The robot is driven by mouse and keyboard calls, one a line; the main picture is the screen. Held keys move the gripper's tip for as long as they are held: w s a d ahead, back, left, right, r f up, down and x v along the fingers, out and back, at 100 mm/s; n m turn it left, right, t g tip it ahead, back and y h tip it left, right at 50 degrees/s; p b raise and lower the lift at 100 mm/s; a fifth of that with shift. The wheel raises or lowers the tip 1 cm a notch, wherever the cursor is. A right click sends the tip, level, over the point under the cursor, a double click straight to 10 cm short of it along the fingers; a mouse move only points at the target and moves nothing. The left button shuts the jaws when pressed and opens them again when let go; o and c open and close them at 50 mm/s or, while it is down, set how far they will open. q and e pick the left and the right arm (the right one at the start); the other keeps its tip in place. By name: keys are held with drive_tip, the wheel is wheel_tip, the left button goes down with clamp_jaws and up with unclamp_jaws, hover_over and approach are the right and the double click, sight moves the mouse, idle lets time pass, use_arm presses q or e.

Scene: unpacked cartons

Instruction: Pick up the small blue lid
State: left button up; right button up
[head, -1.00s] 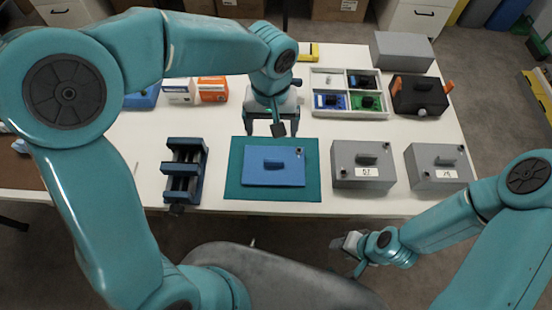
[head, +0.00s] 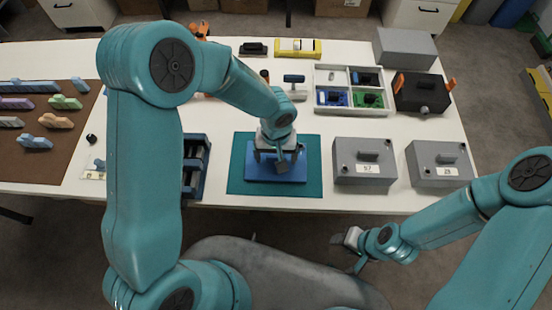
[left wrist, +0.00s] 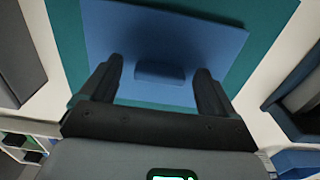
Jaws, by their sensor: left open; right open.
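The small blue lid (head: 257,174) lies flat on a teal mat (head: 237,180) near the table's front edge. My left gripper (head: 277,160) is above the lid in the head view, pointing down and hiding part of it. In the left wrist view, the lid (left wrist: 160,30) shows with its raised blue handle (left wrist: 160,73) between the two open fingers of the left gripper (left wrist: 158,80). I cannot tell whether the fingers touch the lid. My right gripper (head: 350,240) is empty, off the table's front edge at the right.
Two grey boxes with handles (head: 364,162) (head: 440,165) stand right of the mat. A dark blue rack (head: 196,165) stands close on its left. Behind are a divided white tray (head: 336,76) and a black case with orange parts (head: 422,92). A brown mat (head: 40,165) lies far left.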

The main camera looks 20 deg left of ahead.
sight(276, 157)
use_arm(q)
drive_tip(key=c, duration=1.2)
wheel_tip(276, 157, up, 20)
